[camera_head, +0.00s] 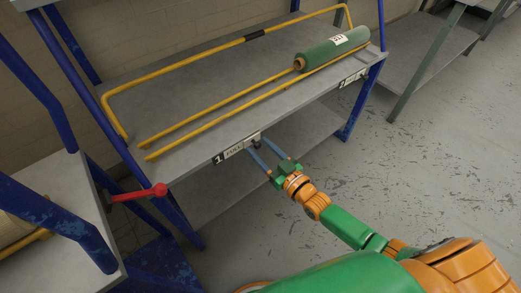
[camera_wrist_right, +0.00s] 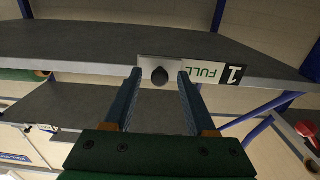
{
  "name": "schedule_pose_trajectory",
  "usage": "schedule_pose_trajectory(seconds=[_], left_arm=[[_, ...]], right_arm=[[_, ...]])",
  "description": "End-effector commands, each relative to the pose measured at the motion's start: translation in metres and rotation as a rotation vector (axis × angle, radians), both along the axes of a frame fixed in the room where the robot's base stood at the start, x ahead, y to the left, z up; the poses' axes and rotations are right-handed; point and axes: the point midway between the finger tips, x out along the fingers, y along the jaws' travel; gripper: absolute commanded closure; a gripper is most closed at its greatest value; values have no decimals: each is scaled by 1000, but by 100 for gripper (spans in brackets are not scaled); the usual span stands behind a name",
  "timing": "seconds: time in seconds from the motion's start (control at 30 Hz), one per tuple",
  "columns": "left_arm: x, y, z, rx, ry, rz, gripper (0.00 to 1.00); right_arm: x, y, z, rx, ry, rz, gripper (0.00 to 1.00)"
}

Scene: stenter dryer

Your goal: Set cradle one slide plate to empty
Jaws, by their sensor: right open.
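The cradle one slide plate is a small metal plate (camera_wrist_right: 147,64) with a dark round knob (camera_wrist_right: 159,76) on the shelf's front edge. The word FULL (camera_head: 234,151) shows beside it, next to a black label with a white 1 (camera_head: 219,159). My right gripper (camera_head: 257,144) is open in front of the plate. In the right wrist view its fingertips (camera_wrist_right: 159,73) stand on either side of the knob; I cannot tell whether they touch it. My left gripper is not in view.
A green roll (camera_head: 325,52) lies at the right of the yellow rails on the grey shelf (camera_head: 190,85). Blue posts (camera_head: 355,105) hold the shelf. A red-knobbed lever (camera_head: 159,190) sticks out at left. The floor (camera_head: 440,150) at right is clear.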

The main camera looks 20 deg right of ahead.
Motion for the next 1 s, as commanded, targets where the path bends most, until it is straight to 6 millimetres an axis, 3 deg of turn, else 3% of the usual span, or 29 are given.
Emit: schedule_pose_trajectory(seconds=[0.2, 0.43, 1.0], left_arm=[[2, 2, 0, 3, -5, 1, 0], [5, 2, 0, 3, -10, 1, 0], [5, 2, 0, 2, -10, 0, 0]], right_arm=[[1, 1, 0, -1, 2, 0, 44], [1, 0, 0, -1, 2, 0, 100], [1, 0, -1, -1, 3, -1, 100]])
